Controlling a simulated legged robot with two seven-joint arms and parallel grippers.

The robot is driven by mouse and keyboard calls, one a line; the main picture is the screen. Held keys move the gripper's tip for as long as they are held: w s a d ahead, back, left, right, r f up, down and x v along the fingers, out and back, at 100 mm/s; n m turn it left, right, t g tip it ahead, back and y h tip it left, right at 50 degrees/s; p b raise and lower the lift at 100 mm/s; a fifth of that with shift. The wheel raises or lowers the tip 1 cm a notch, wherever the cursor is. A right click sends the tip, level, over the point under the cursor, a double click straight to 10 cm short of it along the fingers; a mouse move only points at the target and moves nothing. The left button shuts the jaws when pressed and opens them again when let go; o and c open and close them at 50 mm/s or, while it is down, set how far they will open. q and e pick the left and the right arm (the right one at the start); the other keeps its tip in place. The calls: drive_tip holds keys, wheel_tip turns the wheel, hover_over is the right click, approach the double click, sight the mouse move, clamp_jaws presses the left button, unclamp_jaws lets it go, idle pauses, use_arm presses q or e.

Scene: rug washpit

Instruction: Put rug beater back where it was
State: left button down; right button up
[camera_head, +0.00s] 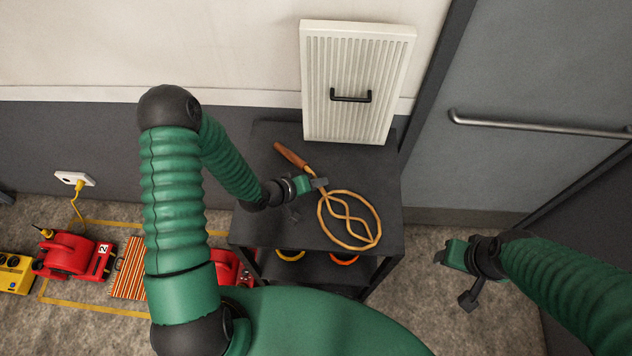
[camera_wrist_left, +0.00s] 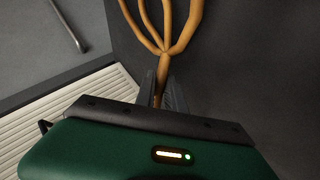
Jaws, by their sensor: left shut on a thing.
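The rug beater (camera_head: 348,220) has a looped cane head and a reddish-brown wooden handle (camera_head: 290,154). In the head view it is over the top of the dark cart (camera_head: 365,165), its handle toward the back left and its loops toward the front right. I cannot tell whether it touches the surface. My left gripper (camera_head: 318,184) is shut on the beater where the shaft meets the loops. The left wrist view shows the cane (camera_wrist_left: 165,38) running in between the fingers. My right gripper (camera_head: 447,256) is away from the cart, at the right; its jaw gap is unclear.
A white ribbed panel (camera_head: 350,85) with a black handle stands at the cart's back edge. The lower shelf holds a yellow ring (camera_head: 290,256) and an orange ring (camera_head: 344,261). Red machines (camera_head: 72,256) stand on the floor at left. A grey door with a bar (camera_head: 540,124) is at right.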

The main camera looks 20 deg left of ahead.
use_arm(q)
drive_tip(key=shift+d+f, duration=0.15)
drive_tip(key=shift+d, duration=0.1)
drive_tip(key=shift+f, duration=0.15)
use_arm(e)
drive_tip(key=shift+d+f, duration=0.4)
use_arm(q)
drive_tip(key=c, duration=1.3)
unclamp_jaws()
drive_tip(key=shift+a, duration=0.2)
drive_tip(key=shift+c, duration=0.2)
drive_tip(key=shift+s, duration=0.15)
use_arm(e)
drive_tip(key=shift+s+a+r, duration=0.1)
use_arm(q)
drive_tip(key=shift+s+b, duration=0.2)
drive_tip(key=shift+b, duration=0.1)
drive_tip(key=p+v, duration=0.2)
drive_tip(key=v, duration=1.4)
drive_tip(key=shift+r, duration=0.4)
use_arm(e)
drive_tip(key=shift+w+v, duration=0.2)
drive_tip(key=shift+v, duration=0.75)
